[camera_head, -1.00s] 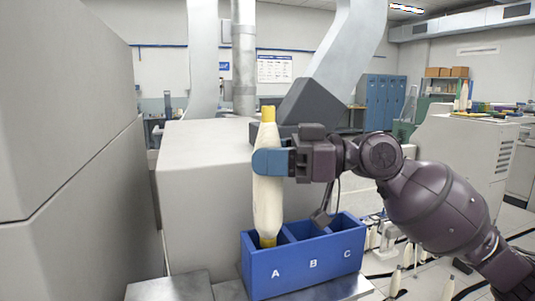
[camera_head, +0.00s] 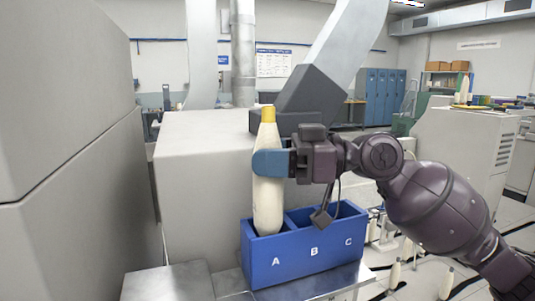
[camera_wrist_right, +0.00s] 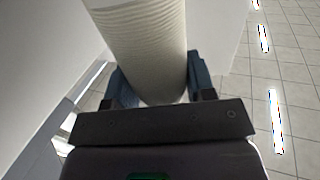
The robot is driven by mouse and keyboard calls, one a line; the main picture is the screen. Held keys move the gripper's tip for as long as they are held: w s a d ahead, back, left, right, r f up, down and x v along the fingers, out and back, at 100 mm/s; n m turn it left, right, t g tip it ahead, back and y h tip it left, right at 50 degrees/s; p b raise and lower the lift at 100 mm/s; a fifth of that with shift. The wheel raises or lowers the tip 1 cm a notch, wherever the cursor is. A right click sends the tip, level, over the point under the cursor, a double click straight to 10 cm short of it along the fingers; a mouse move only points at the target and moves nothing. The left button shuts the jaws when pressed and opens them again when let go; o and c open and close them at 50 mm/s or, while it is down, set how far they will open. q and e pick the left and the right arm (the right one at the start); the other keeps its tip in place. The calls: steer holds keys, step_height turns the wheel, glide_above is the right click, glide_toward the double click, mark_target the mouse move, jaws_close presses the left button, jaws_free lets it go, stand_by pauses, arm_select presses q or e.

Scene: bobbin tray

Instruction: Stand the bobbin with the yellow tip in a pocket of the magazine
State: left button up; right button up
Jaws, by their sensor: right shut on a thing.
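The cream bobbin (camera_head: 267,205) with the yellow tip (camera_head: 268,114) stands nearly upright in the head view. Its lower end is inside pocket A of the blue magazine (camera_head: 310,262), hidden by the front wall. Pockets B and C look empty. My right gripper (camera_head: 268,163) is shut around the bobbin's upper part, above the magazine. In the right wrist view the wound bobbin (camera_wrist_right: 145,45) sits between the two blue fingers (camera_wrist_right: 158,88). Whether the bobbin's foot touches the pocket floor cannot be seen. My left gripper is not in view.
The magazine stands on a metal table (camera_head: 172,284). A large grey box (camera_head: 195,190) is right behind it, and a tall grey cabinet (camera_head: 75,170) fills the left side. Several loose bobbins stand on the floor at the right.

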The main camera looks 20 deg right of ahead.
steer(key=shift+f+b, duration=0.35)
steer(key=shift+f, duration=0.3)
steer(key=o, duration=1)
steer(key=shift+o, duration=0.2)
steer(key=shift+s+d, duration=0.1)
steer(key=shift+d, duration=0.5)
steer(key=b+v, duration=0.1)
steer(key=v, duration=0.8)
steer(key=shift+s+d+b, duration=0.25)
steer(key=shift+b, duration=0.1)
steer(key=shift+r, duration=0.1)
